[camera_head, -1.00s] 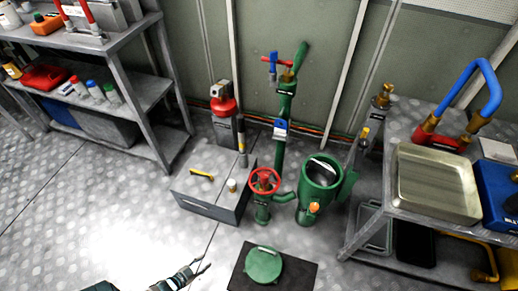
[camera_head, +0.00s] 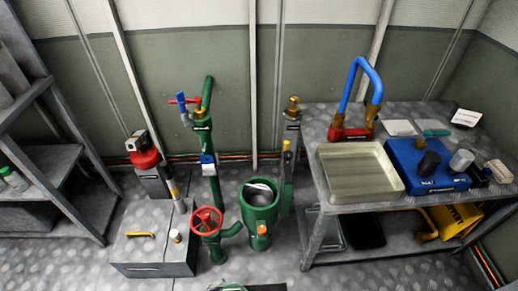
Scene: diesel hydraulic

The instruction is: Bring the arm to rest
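Neither of my grippers shows clearly in the head view now. A small grey shape at the bottom edge, by the green round cap, is too cut off to identify. In front of me stands green pipework with a red handwheel (camera_head: 206,221), a tall green pipe (camera_head: 213,178) with a red and blue valve handle (camera_head: 184,104) on top, and an open green cylindrical housing (camera_head: 261,206). The green round cap (camera_head: 234,288) is mostly cut off by the bottom edge.
A metal table (camera_head: 316,188) at right carries a metal tray (camera_head: 358,172), a blue box (camera_head: 428,165) and a blue hose (camera_head: 362,82). A grey box (camera_head: 155,252) with a yellow handle stands left of the pipework. Shelves (camera_head: 50,165) stand at far left. Bare floor shows at bottom right.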

